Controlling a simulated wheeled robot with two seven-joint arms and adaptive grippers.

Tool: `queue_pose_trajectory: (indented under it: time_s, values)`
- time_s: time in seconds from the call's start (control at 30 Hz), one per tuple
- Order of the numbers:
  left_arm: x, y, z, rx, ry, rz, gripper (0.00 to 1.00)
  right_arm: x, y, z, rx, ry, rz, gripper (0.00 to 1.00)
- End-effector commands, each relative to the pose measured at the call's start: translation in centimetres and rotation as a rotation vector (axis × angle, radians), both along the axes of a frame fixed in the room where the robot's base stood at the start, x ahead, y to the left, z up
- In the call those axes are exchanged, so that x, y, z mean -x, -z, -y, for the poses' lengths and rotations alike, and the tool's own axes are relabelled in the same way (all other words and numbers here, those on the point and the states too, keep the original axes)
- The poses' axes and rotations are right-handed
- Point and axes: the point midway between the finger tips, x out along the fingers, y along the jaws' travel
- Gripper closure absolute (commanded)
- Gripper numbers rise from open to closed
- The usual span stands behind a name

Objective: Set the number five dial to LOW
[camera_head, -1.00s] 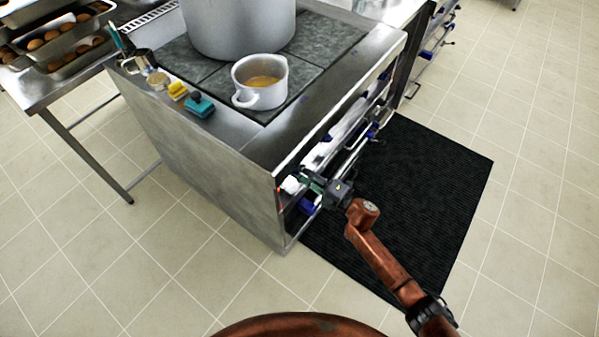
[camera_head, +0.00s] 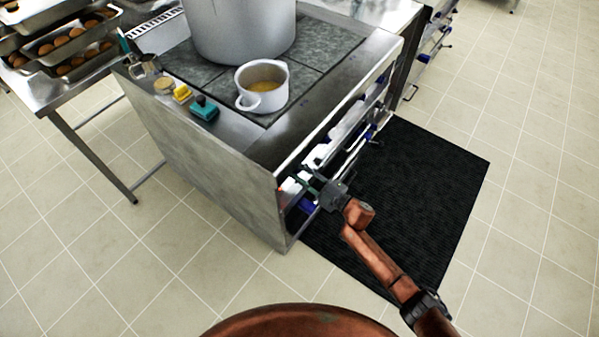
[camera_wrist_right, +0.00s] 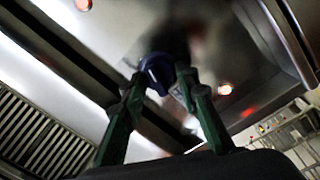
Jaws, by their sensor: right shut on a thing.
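The stove's front panel carries blue dials and faces right in the head view. One blue dial (camera_wrist_right: 157,70) shows in the right wrist view between my right gripper's fingertips. My right gripper (camera_wrist_right: 160,88) has its green fingers closed in on this dial from both sides. In the head view my right gripper (camera_head: 312,187) is at the near end of the front panel, and the dial there is mostly hidden by it. The dial's number and setting marks cannot be read. My left gripper is out of view.
A big grey pot (camera_head: 240,30) and a white pot of yellow-brown liquid (camera_head: 248,98) stand on the stove top. A teal block (camera_head: 205,108) and a yellow block (camera_head: 182,93) lie on its left edge. A black mat (camera_head: 430,200) covers the floor in front.

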Motion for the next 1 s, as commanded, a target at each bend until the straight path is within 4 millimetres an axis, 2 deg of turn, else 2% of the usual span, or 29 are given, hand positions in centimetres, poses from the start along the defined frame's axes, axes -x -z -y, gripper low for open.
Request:
queue_pose_trajectory:
  time_s: [0.27,0.3,0.53,0.83,1.0]
  values:
    - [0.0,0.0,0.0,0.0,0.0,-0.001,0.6,-0.1,0.2,0.2,0.002,0.005,-0.003,0.95]
    - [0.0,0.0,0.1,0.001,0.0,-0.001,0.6,-0.1,0.2,0.2,0.003,0.005,-0.003,0.7]
    - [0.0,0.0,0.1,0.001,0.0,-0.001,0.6,0.0,0.1,0.1,0.002,0.002,-0.001,0.54]
    - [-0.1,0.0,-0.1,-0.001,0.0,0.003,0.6,0.1,0.1,0.2,0.001,0.001,0.0,0.53]
    - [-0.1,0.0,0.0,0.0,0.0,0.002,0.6,1.1,0.3,1.6,0.002,0.002,-0.001,0.53]
